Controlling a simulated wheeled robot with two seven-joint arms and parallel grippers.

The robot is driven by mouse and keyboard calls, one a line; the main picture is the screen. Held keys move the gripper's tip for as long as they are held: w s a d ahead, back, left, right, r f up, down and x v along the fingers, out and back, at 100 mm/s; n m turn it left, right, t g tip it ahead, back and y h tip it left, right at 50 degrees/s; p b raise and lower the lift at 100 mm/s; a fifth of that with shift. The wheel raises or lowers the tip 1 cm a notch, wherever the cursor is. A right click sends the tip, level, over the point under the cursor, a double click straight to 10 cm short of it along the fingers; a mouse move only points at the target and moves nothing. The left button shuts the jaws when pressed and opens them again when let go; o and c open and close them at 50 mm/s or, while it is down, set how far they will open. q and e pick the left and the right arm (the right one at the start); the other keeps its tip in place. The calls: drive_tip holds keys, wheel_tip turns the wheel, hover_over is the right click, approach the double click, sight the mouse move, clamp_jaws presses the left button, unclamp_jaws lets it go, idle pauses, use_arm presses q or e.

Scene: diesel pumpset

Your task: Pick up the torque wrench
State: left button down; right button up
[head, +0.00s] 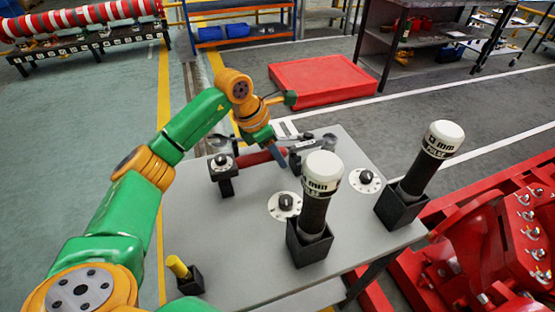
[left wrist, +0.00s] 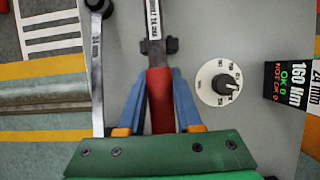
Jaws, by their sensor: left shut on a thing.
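The torque wrench has a red handle (head: 254,158) and a dark shaft with a white label, and lies along the back of the grey table. In the left wrist view its red handle (left wrist: 160,100) runs between the two blue fingers, and its shaft passes over a black bracket (left wrist: 172,45). My left gripper (head: 279,152) is shut on the handle, with one finger on each side; it also shows in the left wrist view (left wrist: 159,80). I cannot tell whether the wrench is clear of its bracket. My right gripper is not in view.
Two white-capped black tools (head: 317,200) (head: 428,165) stand upright in black holders on the table (head: 240,240). A silver spanner (left wrist: 98,75) lies left of the handle. Red machinery (head: 485,235) stands close on the right.

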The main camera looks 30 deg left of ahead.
use_arm(q)
drive_tip(key=s+a+r+b, duration=0.2)
drive_tip(key=s+r, duration=0.9)
drive_tip(key=s, duration=0.3)
drive_tip(key=c, duration=1.1)
unclamp_jaws()
clamp_jaws()
